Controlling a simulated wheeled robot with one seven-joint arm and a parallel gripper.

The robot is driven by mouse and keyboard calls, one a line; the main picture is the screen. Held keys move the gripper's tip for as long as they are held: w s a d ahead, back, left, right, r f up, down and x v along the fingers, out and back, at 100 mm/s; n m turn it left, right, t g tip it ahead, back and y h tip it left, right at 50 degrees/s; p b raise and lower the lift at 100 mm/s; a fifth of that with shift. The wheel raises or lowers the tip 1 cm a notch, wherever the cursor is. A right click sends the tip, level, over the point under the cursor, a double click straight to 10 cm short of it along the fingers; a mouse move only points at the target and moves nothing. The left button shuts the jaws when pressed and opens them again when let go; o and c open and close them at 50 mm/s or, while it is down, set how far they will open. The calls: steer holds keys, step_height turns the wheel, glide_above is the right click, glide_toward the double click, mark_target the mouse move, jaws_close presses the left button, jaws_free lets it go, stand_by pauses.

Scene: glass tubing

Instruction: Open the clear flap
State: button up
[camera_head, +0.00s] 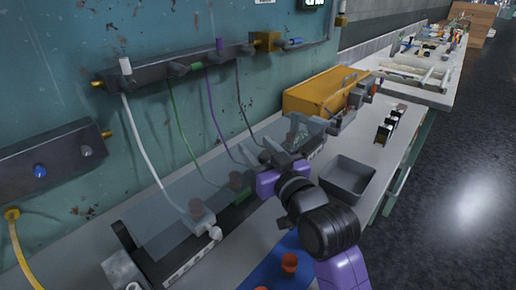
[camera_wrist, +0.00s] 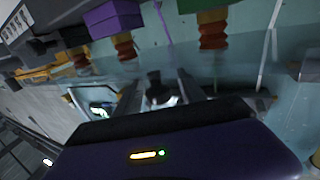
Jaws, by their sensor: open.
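The clear flap (camera_head: 165,226) is a long, see-through grey panel over the apparatus on the bench, below the wall manifold. In the head view it seems to lie down over the apparatus, with a reddish fitting showing through it. My gripper (camera_head: 274,154) is at the middle of the apparatus, close to the flap's front side. In the wrist view, my gripper (camera_wrist: 160,92) is open, with its two fingers apart and nothing clearly held between them. A glassy sheet shows beyond the fingers there; whether they touch it I cannot tell.
White, green and purple tubes hang from the wall manifold (camera_head: 180,70) to the apparatus. A grey bin (camera_head: 348,178) stands right of my gripper. A yellow box (camera_head: 318,90) is behind. A blue mat (camera_head: 268,272) with red-brown pieces lies in front. Small dark items (camera_head: 384,132) stand at the right.

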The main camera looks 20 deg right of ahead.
jaws_close()
stand_by(1.4)
